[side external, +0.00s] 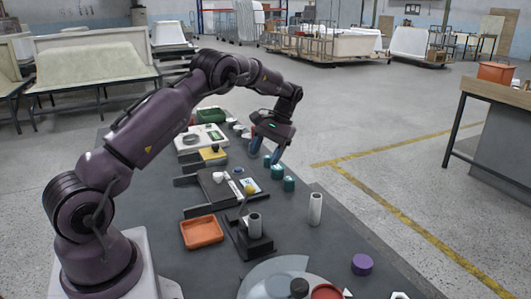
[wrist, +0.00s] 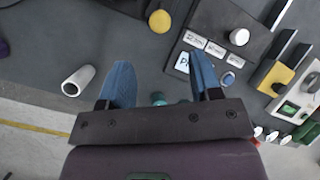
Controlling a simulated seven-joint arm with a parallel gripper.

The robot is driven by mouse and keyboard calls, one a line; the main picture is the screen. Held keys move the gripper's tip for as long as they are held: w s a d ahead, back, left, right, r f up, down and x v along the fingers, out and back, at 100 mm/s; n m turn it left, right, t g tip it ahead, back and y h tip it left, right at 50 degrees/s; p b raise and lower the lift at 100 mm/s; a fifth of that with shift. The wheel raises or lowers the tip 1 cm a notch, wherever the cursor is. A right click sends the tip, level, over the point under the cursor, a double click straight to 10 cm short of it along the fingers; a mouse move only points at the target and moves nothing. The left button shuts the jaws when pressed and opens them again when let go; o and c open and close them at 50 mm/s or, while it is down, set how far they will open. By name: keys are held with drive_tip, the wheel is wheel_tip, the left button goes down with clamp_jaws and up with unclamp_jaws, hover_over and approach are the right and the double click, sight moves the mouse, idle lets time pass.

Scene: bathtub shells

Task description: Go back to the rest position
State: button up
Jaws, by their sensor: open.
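My gripper (side external: 266,156) hangs from my raised arm above the right edge of the dark work table (side external: 225,262). Its two blue fingers are apart, with nothing held between them; they also show in the wrist view (wrist: 160,66). Teal cylinders (side external: 289,184) stand on the table just below and in front of the fingers. In the wrist view a teal piece (wrist: 158,98) shows between the fingers, partly hidden by the gripper body.
A yellow ball (side external: 250,189), an orange tray (side external: 201,232), a dark block holding a grey cylinder (side external: 254,225) and a purple cylinder (side external: 362,264) are around. Open floor lies to the right.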

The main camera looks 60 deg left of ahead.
drive_tip(key=s+d+r+m+t, duration=0.3)
drive_tip(key=s+d+r+t, duration=0.2)
drive_tip(key=s+d+r, duration=0.3)
drive_tip(key=s+d+r+m+t, duration=0.4)
drive_tip(key=s+d+r+t, duration=0.2)
drive_tip(key=s+d+r, duration=0.3)
drive_tip(key=s+d, duration=0.4)
drive_tip(key=d, duration=0.3)
drive_tip(key=shift+d+r+y, duration=0.3)
drive_tip(key=shift+d, duration=0.05)
drive_tip(key=shift+o, duration=0.4)
